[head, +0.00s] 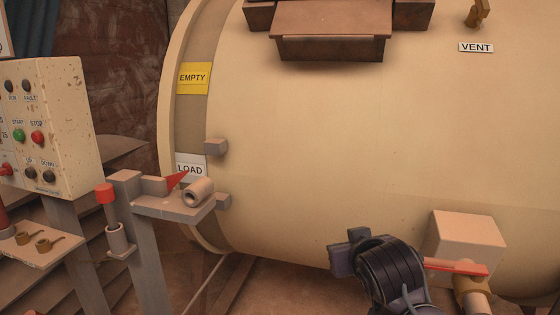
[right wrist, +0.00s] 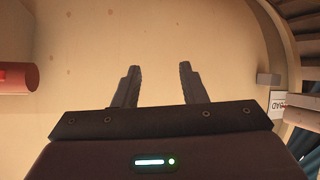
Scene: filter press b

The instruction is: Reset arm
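My right gripper (head: 347,250) is in the lower right of the head view, in front of the large cream drum (head: 340,150). In the right wrist view its two fingers (right wrist: 160,68) are apart, with nothing between them and the drum wall (right wrist: 190,30) beyond. Whether the fingertips touch the drum cannot be told. A red lever (head: 457,267) on a brass valve (head: 472,298) shows just right of my right arm, partly hidden by it. My left gripper is in neither view.
A control box (head: 48,130) with buttons stands at the left. A post (head: 145,240) carries a bracket with a red pointer (head: 177,180) near the LOAD label (head: 190,169); the EMPTY label (head: 192,78) is above. A red cylinder (right wrist: 17,77) shows at the wrist view's left edge.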

